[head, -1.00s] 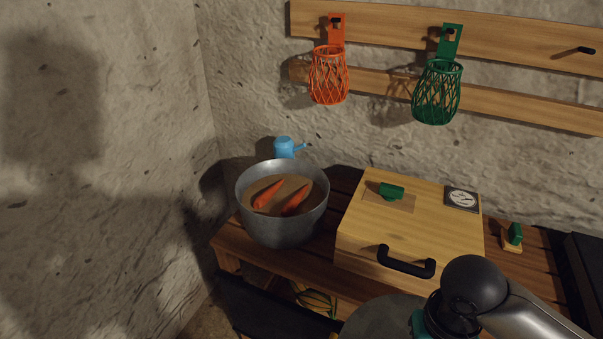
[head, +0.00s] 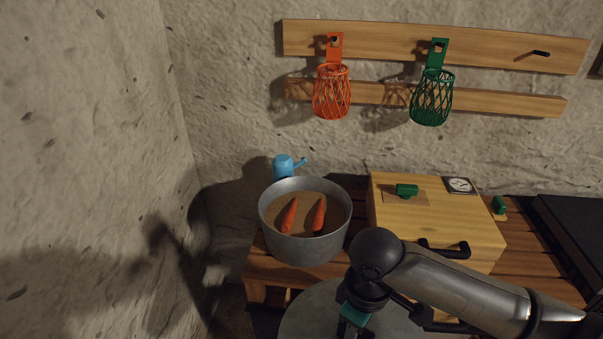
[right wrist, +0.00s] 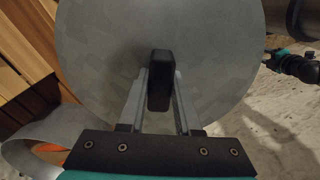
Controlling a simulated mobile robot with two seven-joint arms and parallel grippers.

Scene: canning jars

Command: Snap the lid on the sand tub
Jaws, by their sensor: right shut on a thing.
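The sand tub (head: 305,245) is a grey metal pot on the wooden bench, open at the top. Brown sand (head: 304,207) fills it, with two orange carrots (head: 319,213) on top. The lid (head: 310,310) is a large grey disc, partly hidden by my right arm, in front of and below the tub. My right gripper (right wrist: 159,88) is shut on the lid's black knob (right wrist: 159,70). The tub's rim (right wrist: 30,140) shows at lower left in the right wrist view, apart from the lid. A dark part with teal, perhaps my left arm, shows at that view's right; its jaws are unclear.
A wooden box (head: 440,215) with a black handle (head: 445,250) stands right of the tub. A blue watering can (head: 284,166) is behind the tub. Orange (head: 332,95) and green (head: 432,98) baskets hang on the wall rail. The rough wall is at left.

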